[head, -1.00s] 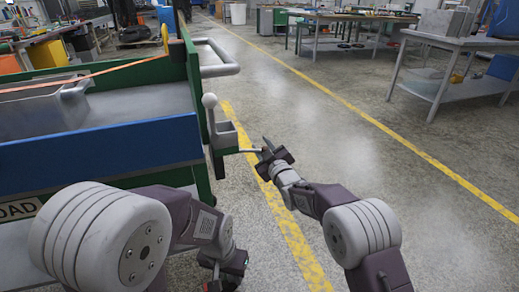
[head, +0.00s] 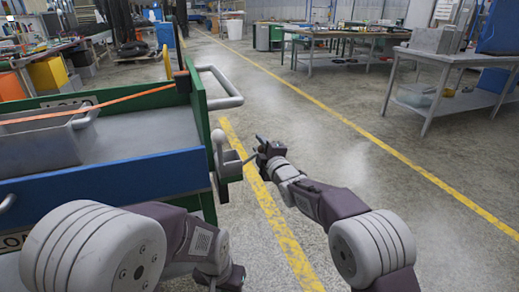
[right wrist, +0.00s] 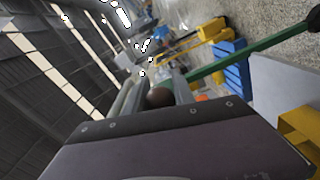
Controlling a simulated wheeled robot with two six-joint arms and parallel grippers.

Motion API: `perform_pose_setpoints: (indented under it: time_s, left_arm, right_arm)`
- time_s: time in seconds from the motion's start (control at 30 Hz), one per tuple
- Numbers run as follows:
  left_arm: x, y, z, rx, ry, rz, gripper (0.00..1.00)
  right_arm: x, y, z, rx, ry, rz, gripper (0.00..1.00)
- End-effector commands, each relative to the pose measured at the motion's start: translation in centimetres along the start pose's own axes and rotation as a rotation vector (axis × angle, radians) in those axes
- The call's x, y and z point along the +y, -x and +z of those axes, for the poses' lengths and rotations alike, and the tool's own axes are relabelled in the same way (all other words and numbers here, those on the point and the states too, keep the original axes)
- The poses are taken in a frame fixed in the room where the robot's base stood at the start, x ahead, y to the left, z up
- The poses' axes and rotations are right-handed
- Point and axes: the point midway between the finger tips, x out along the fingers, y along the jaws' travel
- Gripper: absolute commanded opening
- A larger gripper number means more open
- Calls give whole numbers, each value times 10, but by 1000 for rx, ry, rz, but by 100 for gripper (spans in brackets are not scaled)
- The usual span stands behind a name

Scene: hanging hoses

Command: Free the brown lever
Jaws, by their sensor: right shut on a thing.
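My right gripper (head: 261,146) is beside the end of the cart and shut on a thin rod (head: 248,157). The rod runs out of a grey bracket (head: 231,166) on the cart's end and appears to be the lever; its brown colour does not show in the head view. A dark brown ball knob (right wrist: 159,97) shows in the right wrist view, just beyond my gripper's body. A stem with a pale round knob (head: 218,137) stands upright beside the bracket.
The green cart (head: 203,125) with a blue front edge (head: 100,178) fills the left. A grey push handle (head: 222,88) sticks out from its end. A grey bin (head: 38,145) sits on it. Floor right of the yellow line (head: 270,215) is clear up to the workbenches (head: 440,95).

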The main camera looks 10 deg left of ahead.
Motion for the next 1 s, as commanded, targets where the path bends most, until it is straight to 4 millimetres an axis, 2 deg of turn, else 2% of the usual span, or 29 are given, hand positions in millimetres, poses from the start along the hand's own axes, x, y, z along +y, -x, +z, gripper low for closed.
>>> perform_pose_setpoints:
  time_s: [0.1, 0.67, 0.7, 0.77, 1.0]
  left_arm:
    - [0, 2, 0, 0, 0, 0, 36]
    - [0, 3, 0, 0, 0, 0, 36]
    - [0, 3, 0, 0, 0, 0, 36]
    - [0, 3, 0, 0, 0, 0, 36]
    - [0, 3, 0, 0, 0, 0, 36]
  right_arm:
    - [6, 0, -2, 2, 28, 3, 0]
    - [9, 0, -3, 3, 59, 4, 0]
    - [9, 0, -3, 3, 59, 5, 36]
    - [9, 0, -3, 3, 59, 4, 52]
    - [7, 0, -2, 0, 58, 0, 52]
